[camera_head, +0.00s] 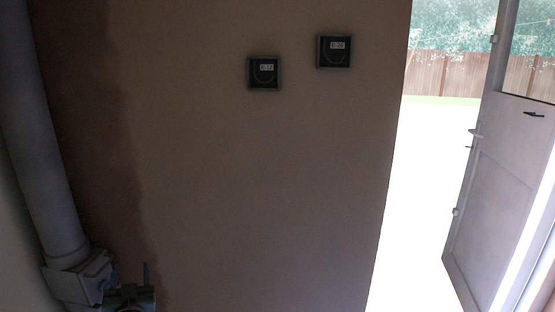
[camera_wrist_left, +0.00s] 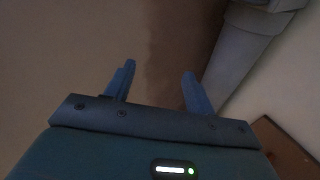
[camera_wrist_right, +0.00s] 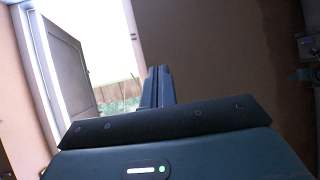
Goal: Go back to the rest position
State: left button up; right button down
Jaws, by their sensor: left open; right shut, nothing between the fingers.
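My left gripper (camera_head: 130,276) is at the bottom left of the head view, in front of the wall and partly cut off by the frame edge. In the left wrist view my left gripper (camera_wrist_left: 158,70) has its two fingers well apart, with nothing between them. My right gripper (camera_wrist_right: 158,70) is outside the head view. In the right wrist view its fingers are together and hold nothing. It points towards the wall, with the doorway to the left.
A plastered wall (camera_head: 220,190) fills the middle, darker at left. A grey pipe (camera_head: 45,150) runs down at left, close to my left gripper. An open door (camera_head: 505,170) stands at right.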

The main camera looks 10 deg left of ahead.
pick_arm(q)
jog(key=s+d+f+m+h, duration=0.1)
jog(key=d+f+m+h, duration=0.15)
jog(key=d, duration=0.25)
jog(key=s+d+f+m+h, duration=0.1)
jog(key=d+f+m+h, duration=0.1)
jog(key=d+h, duration=0.3)
jog(key=s+d+f+m+g+h, duration=0.1)
jog(key=s+d+f+g+h, duration=0.2)
jog(key=s+d, duration=0.7)
jog(key=s+d+f+m+g+h+p, duration=0.1)
jog(key=s+d+f+m+g+h, duration=0.1)
jog(key=s+d, duration=0.8)
jog(key=d+f+g+h, duration=0.1)
jog(key=d+f+h, duration=0.1)
jog(key=d, duration=0.3)
jog(key=shift+d+f+h, duration=0.2)
jog(key=shift+d+h, duration=0.1)
jog(key=shift+h, duration=0.05)
